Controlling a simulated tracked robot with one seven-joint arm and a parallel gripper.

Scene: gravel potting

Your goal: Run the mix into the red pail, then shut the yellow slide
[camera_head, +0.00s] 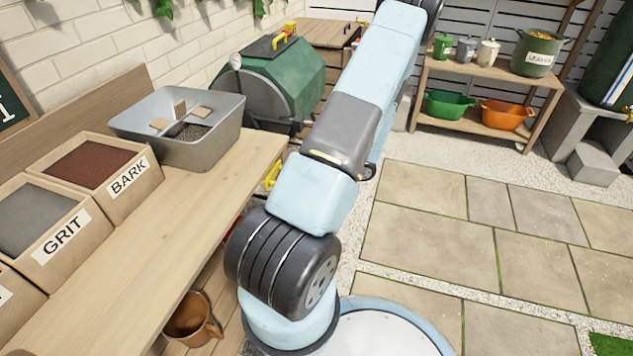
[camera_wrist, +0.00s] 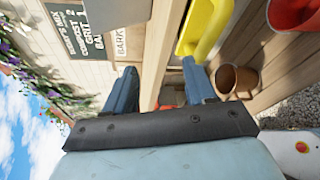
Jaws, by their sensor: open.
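A grey tub (camera_head: 180,150) stands on the bench with dark mix (camera_head: 188,131) at its bottom. A yellow piece, likely the slide (camera_head: 272,175), shows at the bench edge beside my arm. In the wrist view the yellow slide (camera_wrist: 207,25) is large, above my right finger; whether they touch I cannot tell. The red pail (camera_wrist: 293,14) shows partly at the top right of the wrist view, apart from my gripper. A sliver of red shows behind my arm in the head view. My gripper (camera_wrist: 160,85) is open, with nothing seen between its fingers. My arm hides it in the head view.
Crates of bark (camera_head: 92,170) and grit (camera_head: 40,220) fill the bench's left side. A brown pot (camera_head: 193,318) sits below the bench. A green drum (camera_head: 270,80) stands behind. Shelves (camera_head: 475,75) stand at the back right. The paving at right is clear.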

